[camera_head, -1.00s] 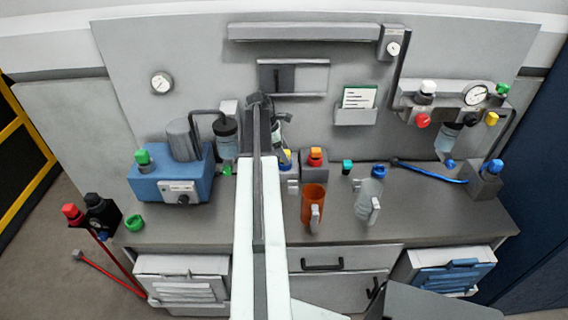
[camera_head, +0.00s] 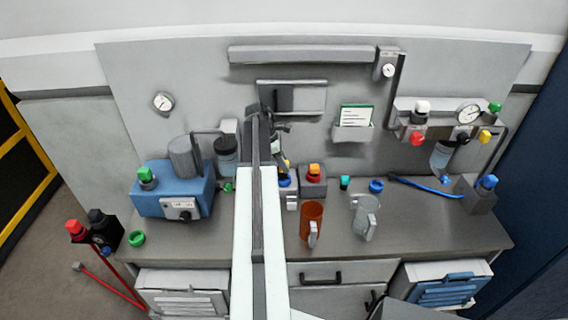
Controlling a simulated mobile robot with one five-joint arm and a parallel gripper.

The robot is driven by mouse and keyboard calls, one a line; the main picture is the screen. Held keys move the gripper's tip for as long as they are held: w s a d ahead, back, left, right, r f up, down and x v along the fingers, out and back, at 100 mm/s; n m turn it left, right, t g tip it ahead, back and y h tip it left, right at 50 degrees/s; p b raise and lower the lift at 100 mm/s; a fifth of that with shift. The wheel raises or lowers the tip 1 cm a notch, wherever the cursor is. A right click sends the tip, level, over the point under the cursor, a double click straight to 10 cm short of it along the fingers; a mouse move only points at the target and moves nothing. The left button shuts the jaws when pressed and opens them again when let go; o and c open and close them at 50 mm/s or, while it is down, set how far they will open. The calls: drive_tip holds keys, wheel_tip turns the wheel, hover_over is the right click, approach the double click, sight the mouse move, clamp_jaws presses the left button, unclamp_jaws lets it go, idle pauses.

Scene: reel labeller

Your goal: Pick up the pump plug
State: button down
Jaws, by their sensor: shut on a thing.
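My gripper (camera_head: 279,146) is in the middle of the view, in front of the back panel and above the bench. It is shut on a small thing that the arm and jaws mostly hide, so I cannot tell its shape. A yellow and dark piece (camera_head: 286,166) shows just below the jaws, above a blue cap (camera_head: 285,181). I cannot tell whether the jaws hold this piece. The blue pump-like machine (camera_head: 172,190) stands at the left of the bench, with a green cap (camera_head: 146,175) on top. I cannot pick out the pump plug for certain.
An orange mug (camera_head: 311,220) and a clear jug (camera_head: 364,216) stand right of my arm. An orange-capped block (camera_head: 313,181) and a blue cap (camera_head: 376,186) stand behind them. A green ring (camera_head: 137,238) lies at the front left. The bench's front right (camera_head: 440,228) is clear.

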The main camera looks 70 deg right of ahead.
drive_tip(key=s+a, duration=0.3)
drive_tip(key=a, duration=0.5)
drive_tip(key=s+a, duration=0.3)
drive_tip(key=a, duration=0.5)
wheel_tip(320, 180, up, 7)
drive_tip(key=p, duration=0.7)
drive_tip(key=shift+f, duration=0.15)
drive_tip(key=shift+s, duration=0.1)
